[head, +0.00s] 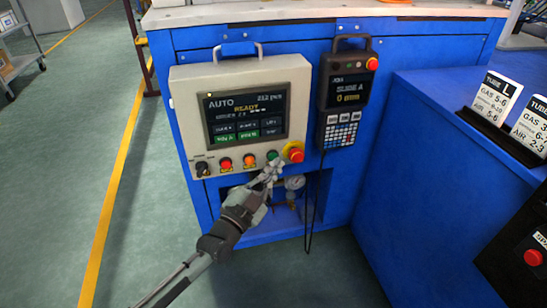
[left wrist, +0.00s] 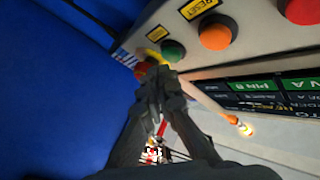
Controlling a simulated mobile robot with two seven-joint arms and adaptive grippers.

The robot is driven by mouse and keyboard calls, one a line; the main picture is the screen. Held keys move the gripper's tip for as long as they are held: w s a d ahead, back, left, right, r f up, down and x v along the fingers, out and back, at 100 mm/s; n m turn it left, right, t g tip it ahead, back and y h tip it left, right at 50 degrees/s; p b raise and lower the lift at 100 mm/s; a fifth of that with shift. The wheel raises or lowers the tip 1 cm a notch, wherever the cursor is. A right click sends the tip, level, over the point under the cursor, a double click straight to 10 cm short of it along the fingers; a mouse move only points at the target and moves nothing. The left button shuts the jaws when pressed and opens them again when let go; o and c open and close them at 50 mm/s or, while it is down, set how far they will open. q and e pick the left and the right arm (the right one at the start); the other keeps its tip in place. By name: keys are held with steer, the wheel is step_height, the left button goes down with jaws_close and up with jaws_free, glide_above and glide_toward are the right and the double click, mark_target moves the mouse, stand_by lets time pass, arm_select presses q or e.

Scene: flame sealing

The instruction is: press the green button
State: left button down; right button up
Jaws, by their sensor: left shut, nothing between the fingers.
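The green button (head: 272,155) is a round cap on the lower right of the beige control panel, between an orange button and a red emergency stop. My left gripper (head: 274,168) is shut and empty, with its tips just below the green button and close to the panel. In the left wrist view the green button (left wrist: 173,50) shows uncovered, just beyond the shut fingertips (left wrist: 156,78). The fingertips partly hide the red emergency stop (left wrist: 143,70) there. I cannot tell whether the tips touch the panel. My right gripper is not in view.
The emergency stop (head: 295,152) sits close right of the green button. The orange button (head: 249,161), a red button (head: 226,165) and a black knob (head: 202,168) lie to its left. A pendant (head: 345,95) hangs to the right. A gauge (head: 294,183) sits in the recess below.

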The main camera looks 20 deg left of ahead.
arm_select(q)
steer(key=shift+w+a, duration=0.15)
steer(key=shift+w, duration=0.1)
